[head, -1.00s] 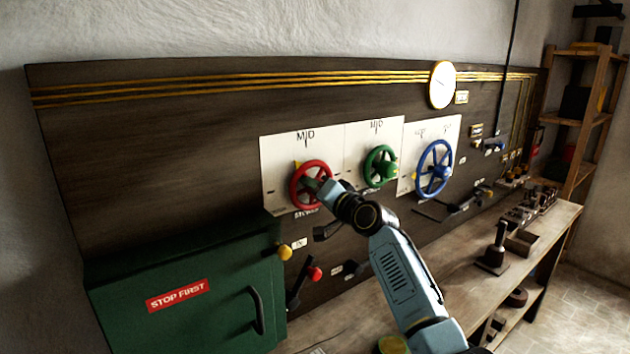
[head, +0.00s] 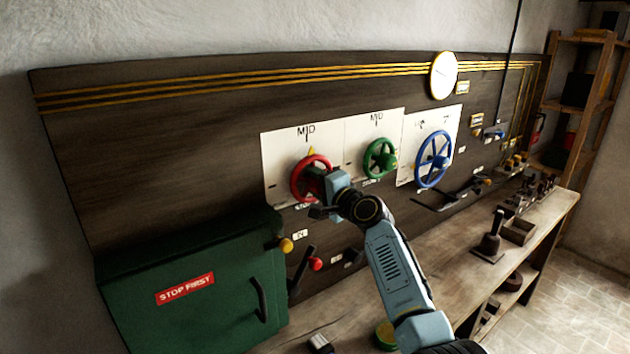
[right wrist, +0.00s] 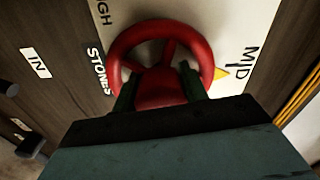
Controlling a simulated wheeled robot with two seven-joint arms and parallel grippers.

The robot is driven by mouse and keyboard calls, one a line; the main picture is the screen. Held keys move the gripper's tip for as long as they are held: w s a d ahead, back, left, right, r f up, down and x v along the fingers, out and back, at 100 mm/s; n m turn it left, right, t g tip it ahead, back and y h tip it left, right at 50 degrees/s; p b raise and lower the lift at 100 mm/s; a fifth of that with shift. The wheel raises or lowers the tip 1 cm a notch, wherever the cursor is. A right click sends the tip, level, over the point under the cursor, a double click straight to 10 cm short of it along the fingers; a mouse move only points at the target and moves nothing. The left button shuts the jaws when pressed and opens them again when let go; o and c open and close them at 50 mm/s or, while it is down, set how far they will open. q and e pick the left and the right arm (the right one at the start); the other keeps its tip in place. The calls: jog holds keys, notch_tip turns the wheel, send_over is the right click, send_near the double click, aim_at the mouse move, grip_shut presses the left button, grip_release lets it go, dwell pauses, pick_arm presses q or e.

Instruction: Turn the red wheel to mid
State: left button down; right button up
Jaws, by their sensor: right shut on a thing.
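The red wheel (head: 297,183) is on a white plate at the left of the row of wheels. Its yellow pointer (head: 311,151) is at the wheel's top, just under the MID mark (head: 306,132). In the right wrist view, the red wheel (right wrist: 165,27) fills the middle and the yellow pointer (right wrist: 222,72) points towards the MID mark (right wrist: 243,68). My right gripper (right wrist: 158,90) is shut on the wheel, with a dark finger at each side of a red part. In the head view my wrist hides the wheel's lower right. My left gripper is not in view.
A green wheel (head: 369,158) and a blue wheel (head: 446,162) are to the right. A green STOP FIRST box (head: 225,305) is at the lower left. Levers with a yellow knob (head: 286,245) and a red knob (head: 316,264) are below. A wooden bench (head: 465,235) runs along the right.

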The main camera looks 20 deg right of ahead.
dwell(0.3)
jog(key=o, duration=1)
jog(key=v, duration=1.3)
jog(key=shift+s, duration=0.2)
jog(key=shift+d, duration=0.1)
